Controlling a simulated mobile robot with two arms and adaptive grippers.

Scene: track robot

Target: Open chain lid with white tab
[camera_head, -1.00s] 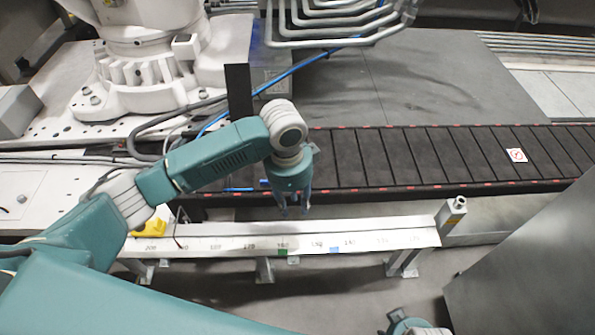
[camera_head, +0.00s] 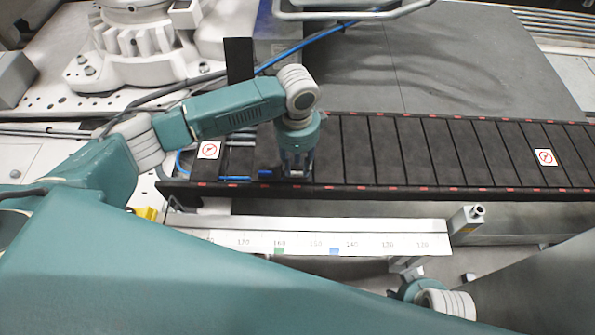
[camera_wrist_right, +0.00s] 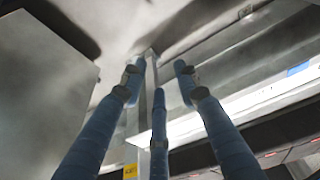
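The black slatted chain (camera_head: 400,155) runs across the head view. One white tab with a red sign (camera_head: 208,149) is at its left end, and another white tab (camera_head: 545,157) is near its right end. Between the left tab and my left gripper, blue cables (camera_head: 236,178) show in a gap in the slats. My left gripper (camera_head: 296,174) points down at the chain just right of this gap, its fingers apart. Contact with a slat cannot be told. My right gripper (camera_wrist_right: 158,78) is open and empty in the right wrist view, away from the chain.
A white rail with a printed scale (camera_head: 330,240) runs in front of the chain, with a grey post (camera_head: 467,222) at its right end. A white machine base (camera_head: 140,55) stands behind at the left. A grey panel (camera_head: 540,270) is at the lower right.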

